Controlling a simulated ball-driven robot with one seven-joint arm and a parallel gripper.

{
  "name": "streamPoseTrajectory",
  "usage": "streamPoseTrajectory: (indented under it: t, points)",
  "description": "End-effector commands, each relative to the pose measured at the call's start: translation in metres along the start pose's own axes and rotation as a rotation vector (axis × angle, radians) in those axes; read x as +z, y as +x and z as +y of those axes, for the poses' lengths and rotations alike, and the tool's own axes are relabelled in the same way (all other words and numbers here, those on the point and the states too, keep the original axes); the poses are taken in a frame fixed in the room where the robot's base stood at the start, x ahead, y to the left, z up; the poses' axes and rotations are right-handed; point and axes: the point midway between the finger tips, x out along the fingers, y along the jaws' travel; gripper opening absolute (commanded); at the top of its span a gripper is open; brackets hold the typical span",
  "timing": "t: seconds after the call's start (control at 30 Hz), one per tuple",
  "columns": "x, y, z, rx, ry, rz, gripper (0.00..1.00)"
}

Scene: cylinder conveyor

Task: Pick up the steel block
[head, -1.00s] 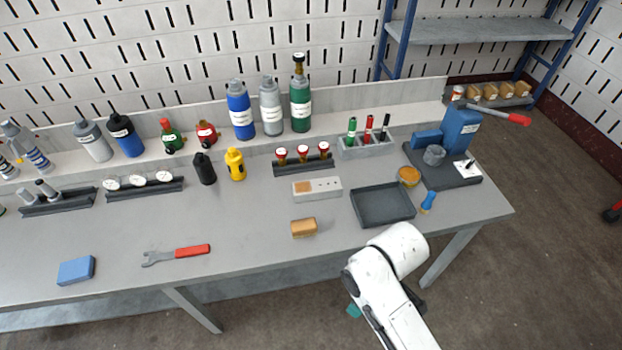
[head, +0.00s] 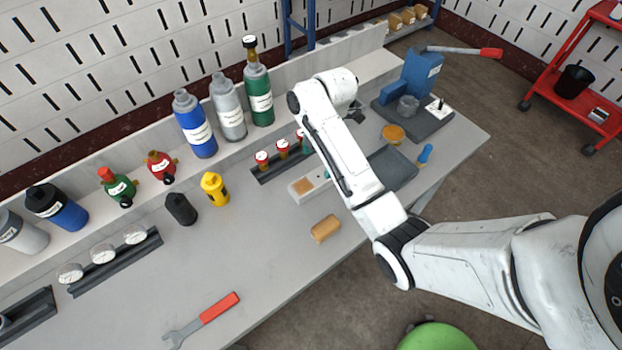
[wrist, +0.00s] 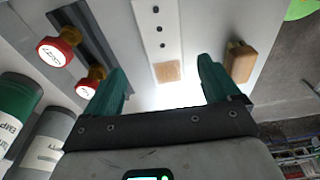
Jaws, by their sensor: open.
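The likely steel block is a pale grey bar (head: 303,188) with a tan square on one end, lying on the bench; my arm hides part of it in the head view. In the wrist view the bar (wrist: 147,40) shows several dark holes and the tan square, which lies ahead of and between my fingers. My gripper (wrist: 162,88) has two green fingers spread wide with nothing between them. In the head view my gripper is mostly hidden behind my arm, near the bar's right part. I cannot tell its exact height above the bar.
A tan block (head: 325,229) lies near the bench's front edge, close to my right finger in the wrist view (wrist: 239,62). A rack of red-capped fittings (head: 283,154) stands behind the bar. A dark tray (head: 392,168) lies to the right.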

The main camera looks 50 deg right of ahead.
Motion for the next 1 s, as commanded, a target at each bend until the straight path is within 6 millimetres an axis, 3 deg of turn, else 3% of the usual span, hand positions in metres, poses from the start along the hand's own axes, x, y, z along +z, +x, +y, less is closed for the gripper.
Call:
streamPoseTrajectory:
  t: [0.1,0.37,0.7,1.0]
  points:
    - [0.0,0.019,-0.001,-0.003,0.001,0.001,0.89]
    - [-0.001,0.038,-0.001,-0.001,0.001,0.0,0.89]
    - [-0.001,0.082,-0.006,-0.002,0.002,0.0,0.89]
    - [-0.001,0.087,-0.005,0.001,0.002,0.0,0.89]
